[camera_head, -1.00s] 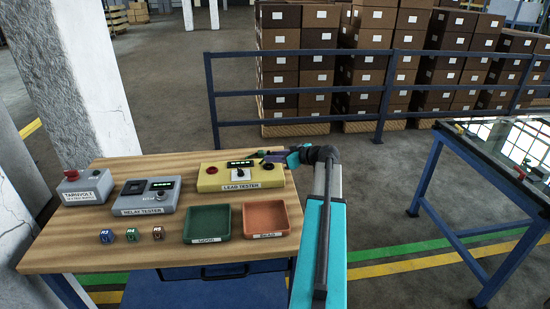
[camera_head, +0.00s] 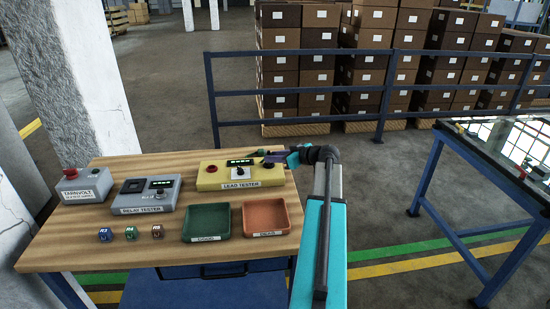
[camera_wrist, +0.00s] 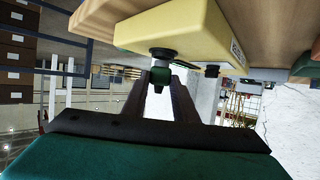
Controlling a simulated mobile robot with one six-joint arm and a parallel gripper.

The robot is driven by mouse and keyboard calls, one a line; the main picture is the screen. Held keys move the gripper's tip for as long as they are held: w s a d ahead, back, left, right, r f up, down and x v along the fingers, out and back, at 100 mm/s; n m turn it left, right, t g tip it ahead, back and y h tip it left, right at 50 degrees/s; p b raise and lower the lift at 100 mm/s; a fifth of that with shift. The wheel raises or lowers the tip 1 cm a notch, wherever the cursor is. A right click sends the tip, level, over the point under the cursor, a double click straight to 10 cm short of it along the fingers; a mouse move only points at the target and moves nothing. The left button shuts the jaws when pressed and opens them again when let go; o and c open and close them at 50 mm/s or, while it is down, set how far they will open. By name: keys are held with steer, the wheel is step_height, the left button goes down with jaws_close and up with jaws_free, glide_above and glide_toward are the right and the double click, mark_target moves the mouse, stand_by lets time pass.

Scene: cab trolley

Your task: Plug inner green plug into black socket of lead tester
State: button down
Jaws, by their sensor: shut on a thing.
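The yellow lead tester (camera_head: 210,183) stands at the back right of the wooden bench, with a dark display, a central knob and a red socket (camera_head: 212,169) at its left. Its black socket (camera_head: 268,166) is at the right end, close to my gripper (camera_head: 272,157). In the wrist view, the tester body (camera_wrist: 185,25) fills the top and the black socket (camera_wrist: 162,53) sticks out of it. My gripper (camera_wrist: 160,92) is shut on the green plug (camera_wrist: 159,74), which lines up with that socket. They look touching or nearly so; I cannot tell how deep the plug sits.
A green tray (camera_head: 207,236) and an orange tray (camera_head: 265,232) stand in front of the tester. The grey relay tester (camera_head: 145,207), the Tarnvolt box (camera_head: 84,193) and small coloured blocks (camera_head: 130,233) are to the left. A blue rail (camera_head: 300,123) runs behind.

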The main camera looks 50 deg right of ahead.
steer(key=shift+f+b, duration=0.6)
steer(key=shift+b, duration=0.25)
stand_by(0.5)
steer(key=c, duration=1.3)
jaws_free()
steer(key=shift+c, duration=0.2)
steer(key=shift+s, duration=0.1)
steer(key=b+v, duration=0.2)
steer(key=v, duration=1.1)
steer(key=shift+s+r+b, duration=0.25)
steer(key=shift+s+b, duration=0.05)
steer(key=shift+b, duration=0.1)
